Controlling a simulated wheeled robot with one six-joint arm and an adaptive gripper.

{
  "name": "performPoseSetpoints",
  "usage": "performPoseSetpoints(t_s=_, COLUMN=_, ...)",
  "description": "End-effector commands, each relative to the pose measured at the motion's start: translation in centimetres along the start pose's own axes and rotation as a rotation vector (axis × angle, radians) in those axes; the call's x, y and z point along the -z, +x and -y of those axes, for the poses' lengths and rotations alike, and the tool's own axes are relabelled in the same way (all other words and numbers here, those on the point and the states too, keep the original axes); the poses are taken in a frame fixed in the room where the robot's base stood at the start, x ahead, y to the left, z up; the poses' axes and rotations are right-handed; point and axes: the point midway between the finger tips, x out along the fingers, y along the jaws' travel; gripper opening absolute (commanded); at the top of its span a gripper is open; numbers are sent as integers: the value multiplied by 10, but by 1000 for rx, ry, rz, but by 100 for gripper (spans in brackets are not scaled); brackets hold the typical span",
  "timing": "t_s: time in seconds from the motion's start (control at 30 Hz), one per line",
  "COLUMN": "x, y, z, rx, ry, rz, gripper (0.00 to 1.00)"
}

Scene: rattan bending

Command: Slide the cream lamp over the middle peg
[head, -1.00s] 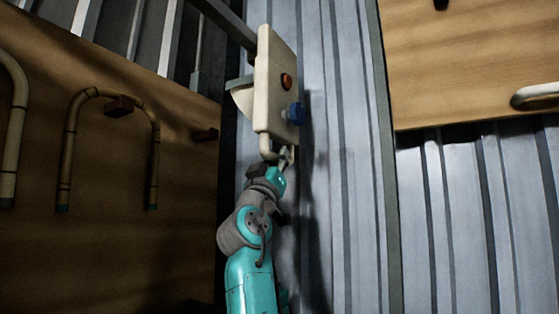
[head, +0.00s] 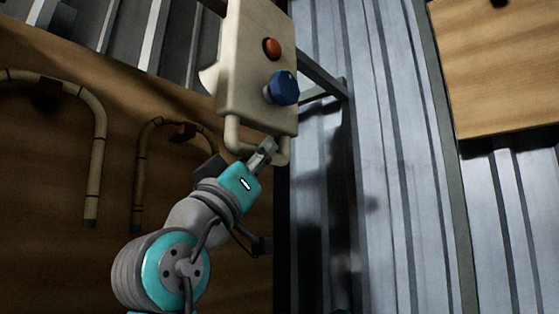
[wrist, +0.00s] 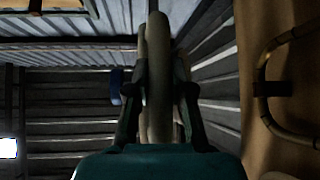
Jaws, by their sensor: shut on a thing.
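The cream lamp (head: 254,75) is a tilted box with an orange button (head: 271,47), a blue knob (head: 284,88) and a bent tube handle (head: 232,135) below. A pale, rounded part shows behind its left edge. My gripper (head: 263,152) is shut on the handle and holds the lamp up. In the wrist view the handle tube (wrist: 158,85) runs between my two fingers, with the blue knob just left of them. A dark peg (head: 184,132) holds a bent cane on the brown board at left. I cannot tell which peg is the middle one.
Bent canes (head: 98,165) hang on the brown board (head: 60,265) at left; one cane (wrist: 264,75) shows at right in the wrist view. A grey metal beam (head: 322,75) passes behind the lamp. Another wooden board (head: 500,80) is at upper right, with corrugated wall (head: 400,200) between.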

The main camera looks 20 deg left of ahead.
Motion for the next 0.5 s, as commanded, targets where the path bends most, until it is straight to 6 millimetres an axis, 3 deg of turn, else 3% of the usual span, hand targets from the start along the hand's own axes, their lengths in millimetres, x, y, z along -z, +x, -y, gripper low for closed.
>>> performPoseSetpoints(t_s=0.5, x=7, y=-7, z=0, rx=0, ry=1, rz=-1, gripper=0)
